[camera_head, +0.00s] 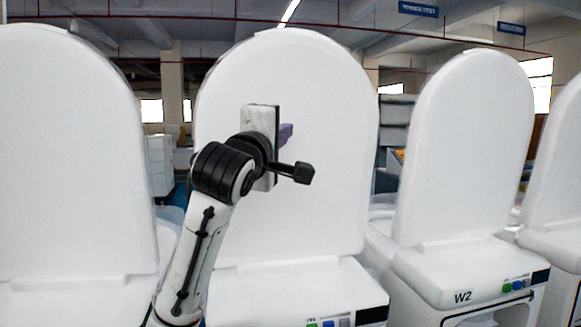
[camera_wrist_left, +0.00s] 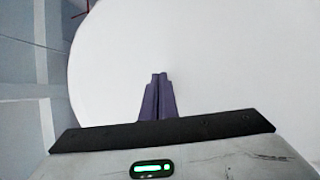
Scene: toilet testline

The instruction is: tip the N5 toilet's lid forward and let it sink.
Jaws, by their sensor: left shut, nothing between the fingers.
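A white lid (camera_head: 330,90) stands upright on the middle toilet (camera_head: 270,295), with my left arm in front of it. No N5 label shows on this toilet; the arm covers part of its body. My left gripper (camera_head: 287,132) is at the lid's middle, its purple fingers partly hidden behind the wrist. In the left wrist view the fingers (camera_wrist_left: 158,78) are shut together and empty, pointing at the broad white lid surface (camera_wrist_left: 235,55). I cannot tell whether the fingertips touch it. My right gripper is not in view.
A neighbouring toilet marked W2 (camera_head: 463,297) has an upright lid (camera_head: 465,140) at the right. Another upright lid (camera_head: 70,150) is at the left, and one more is cut off at the right edge. Narrow gaps separate the toilets.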

